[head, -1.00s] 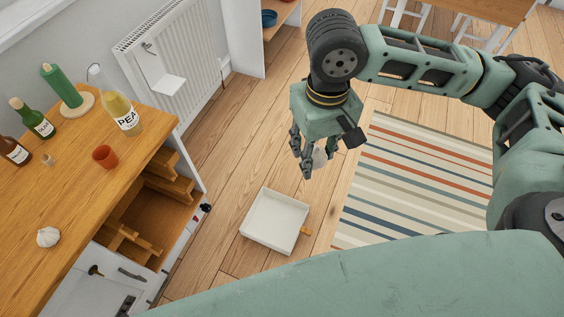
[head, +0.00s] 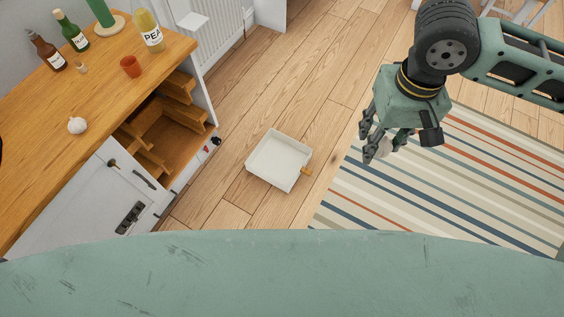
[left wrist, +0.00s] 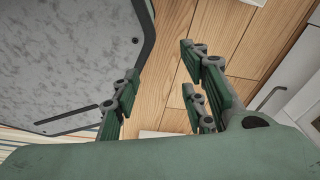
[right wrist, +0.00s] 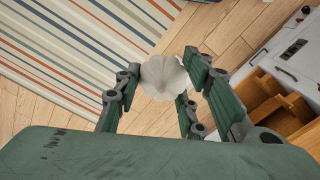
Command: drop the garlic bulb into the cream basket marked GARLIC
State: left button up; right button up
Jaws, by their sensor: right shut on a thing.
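A white garlic bulb (right wrist: 165,76) is held between the fingers of my right gripper (right wrist: 158,88). In the head view my right gripper (head: 375,150) hangs at the right over the striped rug, the bulb (head: 386,148) partly hidden by its fingers. A shallow cream basket (head: 279,160) lies on the floor, left of that gripper and apart from it. It looks empty and has a small orange-brown tag; no writing is readable. My left gripper (left wrist: 155,88) is open and empty in the left wrist view. A second garlic bulb (head: 77,125) sits on the wooden counter.
The counter (head: 45,110) at the left bears bottles, a small orange-red cup (head: 131,66) and a green cylinder. Wooden drawers (head: 165,130) stand open below it. A radiator (head: 222,25) is behind. Bare floor surrounds the basket, with the striped rug (head: 440,190) at right.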

aim_at(283, 162)
jog(key=i+j, duration=0.2)
jog(key=i, duration=0.35)
jog(key=i+j+u, duration=0.15)
jog(key=i, duration=0.4)
jog(key=j, duration=0.05)
